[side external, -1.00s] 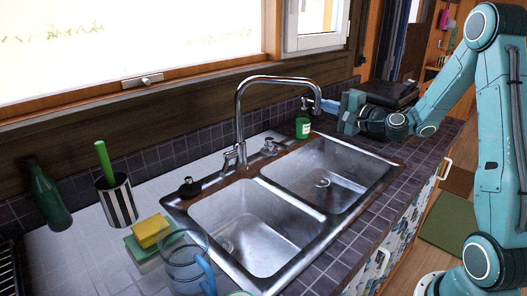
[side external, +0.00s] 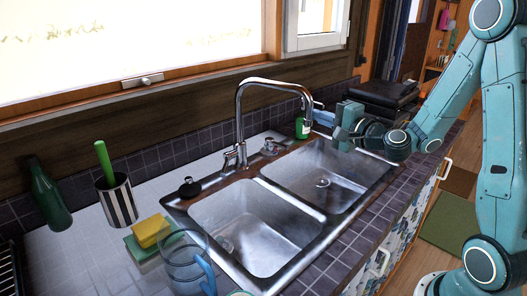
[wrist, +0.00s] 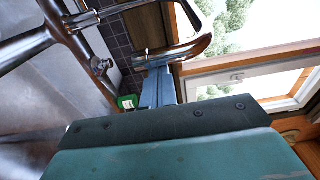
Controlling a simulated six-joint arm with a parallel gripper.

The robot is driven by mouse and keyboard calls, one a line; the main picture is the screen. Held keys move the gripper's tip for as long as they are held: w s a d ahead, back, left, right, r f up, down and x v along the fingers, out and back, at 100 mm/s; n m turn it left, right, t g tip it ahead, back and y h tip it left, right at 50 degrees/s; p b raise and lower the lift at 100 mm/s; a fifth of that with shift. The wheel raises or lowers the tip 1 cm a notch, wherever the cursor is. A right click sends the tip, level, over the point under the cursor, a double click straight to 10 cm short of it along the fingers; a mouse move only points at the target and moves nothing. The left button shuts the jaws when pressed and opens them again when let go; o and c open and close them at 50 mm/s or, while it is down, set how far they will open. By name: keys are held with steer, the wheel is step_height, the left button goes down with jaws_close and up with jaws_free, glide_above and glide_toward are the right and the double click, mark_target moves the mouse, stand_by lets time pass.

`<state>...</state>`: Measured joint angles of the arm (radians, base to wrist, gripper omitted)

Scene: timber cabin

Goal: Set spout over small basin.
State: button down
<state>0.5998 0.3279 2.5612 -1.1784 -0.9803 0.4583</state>
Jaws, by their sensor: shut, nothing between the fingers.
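The chrome faucet spout (side external: 278,83) arches from its base behind the sink, and its tip hangs above the back of the right basin (side external: 320,180). The left basin (side external: 245,225) lies nearer the camera; I cannot tell surely which basin is smaller. My gripper (side external: 322,117) is shut and empty, held at the right side of the spout tip. In the wrist view, the blue fingers (wrist: 157,88) reach up to the spout's end (wrist: 190,48) and appear to touch it.
A green soap bottle (side external: 303,128) stands behind the right basin, partly hidden by the spout tip. A striped cup (side external: 118,203), a green bottle (side external: 49,197), a sponge (side external: 151,231) and a glass jug (side external: 186,268) stand left of the sink. Dark stacked items (side external: 385,98) lie behind my gripper.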

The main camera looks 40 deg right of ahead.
steer(key=shift+r, duration=0.2)
step_height(320, 180, up, 20)
steer(key=shift+f, duration=0.2)
stand_by(1.2)
